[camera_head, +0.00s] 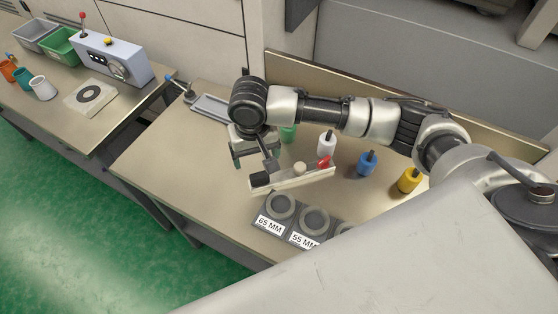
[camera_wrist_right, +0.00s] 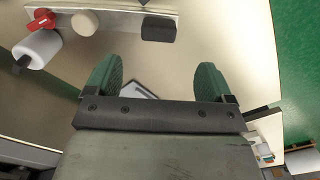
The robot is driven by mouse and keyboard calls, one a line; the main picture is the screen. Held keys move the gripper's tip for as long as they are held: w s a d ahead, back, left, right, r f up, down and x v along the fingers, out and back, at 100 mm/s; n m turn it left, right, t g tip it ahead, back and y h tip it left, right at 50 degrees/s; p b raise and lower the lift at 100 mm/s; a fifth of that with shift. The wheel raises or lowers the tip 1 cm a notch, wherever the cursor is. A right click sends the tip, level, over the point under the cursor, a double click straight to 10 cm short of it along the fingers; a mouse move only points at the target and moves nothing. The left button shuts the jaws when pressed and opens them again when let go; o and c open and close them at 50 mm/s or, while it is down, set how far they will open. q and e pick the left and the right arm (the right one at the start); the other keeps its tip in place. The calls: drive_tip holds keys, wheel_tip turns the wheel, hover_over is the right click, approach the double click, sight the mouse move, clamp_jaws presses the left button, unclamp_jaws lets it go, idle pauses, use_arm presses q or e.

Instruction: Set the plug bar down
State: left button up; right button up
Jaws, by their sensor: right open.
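The plug bar (camera_head: 310,180) is a pale bar with a black block at its left end, a cream knob in the middle and a red knob at its right. It lies over the table behind the dark label blocks; I cannot tell if it is flat on the table. My right gripper (camera_head: 252,158) is just behind its black end. In the right wrist view the bar (camera_wrist_right: 120,15) crosses the top edge, beyond the open green-padded fingers (camera_wrist_right: 157,82), with nothing between them. My left gripper is not in view.
Dark blocks marked 65 MM (camera_head: 268,224) and 55 MM (camera_head: 303,240) hold grey rings in front. White (camera_head: 327,144), blue (camera_head: 367,164) and yellow (camera_head: 409,181) plugs stand behind and right. A grey tray (camera_head: 211,108) lies back left. The table's left part is clear.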

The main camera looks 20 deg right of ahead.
sight(259, 175)
drive_tip(key=f, duration=0.3)
drive_tip(key=shift+s+f, duration=0.3)
drive_tip(key=shift+f, duration=0.1)
drive_tip(key=shift+w+f, duration=0.1)
drive_tip(key=shift+f, duration=0.5)
wheel_tip(259, 175, down, 4)
drive_tip(key=shift+d+r+p, duration=0.1)
drive_tip(key=shift+r+p, duration=0.05)
drive_tip(key=shift+p, duration=0.25)
drive_tip(key=shift+f, duration=0.5)
drive_tip(key=shift+c, duration=1)
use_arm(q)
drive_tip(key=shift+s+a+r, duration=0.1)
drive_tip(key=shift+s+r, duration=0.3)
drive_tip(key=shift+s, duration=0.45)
use_arm(e)
drive_tip(key=shift+w, duration=0.1)
drive_tip(key=c, duration=1.1)
